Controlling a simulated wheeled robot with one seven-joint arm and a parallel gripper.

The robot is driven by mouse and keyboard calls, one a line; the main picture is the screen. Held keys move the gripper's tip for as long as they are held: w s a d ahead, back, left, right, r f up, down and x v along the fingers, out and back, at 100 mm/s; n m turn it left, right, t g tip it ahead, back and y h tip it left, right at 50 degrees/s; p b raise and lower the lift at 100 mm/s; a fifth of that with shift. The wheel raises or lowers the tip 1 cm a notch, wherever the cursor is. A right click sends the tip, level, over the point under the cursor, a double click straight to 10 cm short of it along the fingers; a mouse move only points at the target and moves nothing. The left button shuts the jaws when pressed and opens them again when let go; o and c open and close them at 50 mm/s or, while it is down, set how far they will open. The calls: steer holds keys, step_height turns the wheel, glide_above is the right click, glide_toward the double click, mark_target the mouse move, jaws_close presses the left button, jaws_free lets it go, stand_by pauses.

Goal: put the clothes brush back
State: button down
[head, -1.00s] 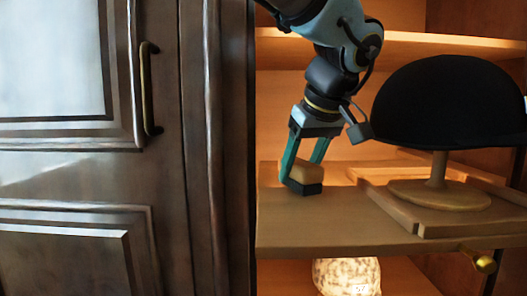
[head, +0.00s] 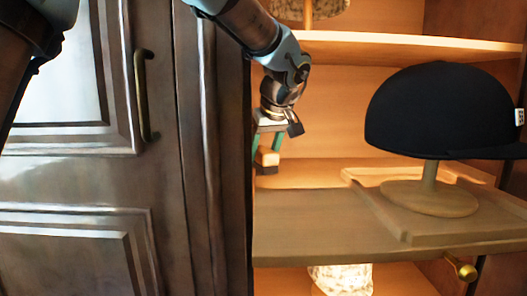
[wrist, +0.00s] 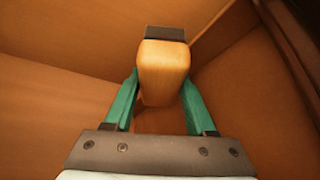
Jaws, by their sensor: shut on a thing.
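The clothes brush (head: 267,159) has a tan wooden body and a dark bristle side that faces down. My gripper (head: 267,150) is shut on it, with a green finger on each side. It is held at the left end of the middle shelf (head: 330,222), close to the cabinet's dark left upright. In the head view I cannot tell for sure whether the bristles touch the shelf. In the wrist view the brush (wrist: 163,70) sits between the green fingers, its dark end pointing away, with wooden panels around it.
A black cap (head: 440,110) rests on a wooden stand (head: 430,198) on a tray (head: 425,232) at the shelf's right. An upper shelf (head: 400,46) runs above. A closed dark door (head: 70,230) with a handle (head: 146,95) is at left. The shelf's front middle is clear.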

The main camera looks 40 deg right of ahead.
steer(key=shift+s+f, duration=0.1)
steer(key=shift+f, duration=0.05)
steer(key=shift+c, duration=1.1)
jaws_free()
steer(key=shift+r, duration=0.25)
steer(key=shift+s+r+p, duration=0.3)
steer(key=shift+s+r, duration=0.05)
steer(key=shift+r, duration=0.15)
steer(key=s+a, duration=0.1)
steer(key=s, duration=0.2)
steer(key=s+a, duration=0.1)
steer(key=s, duration=0.3)
steer(key=s+a, duration=0.1)
steer(key=s, duration=0.3)
steer(key=shift+s+a+f, duration=0.15)
steer(key=shift+a+f, duration=0.05)
steer(key=shift+a, duration=0.15)
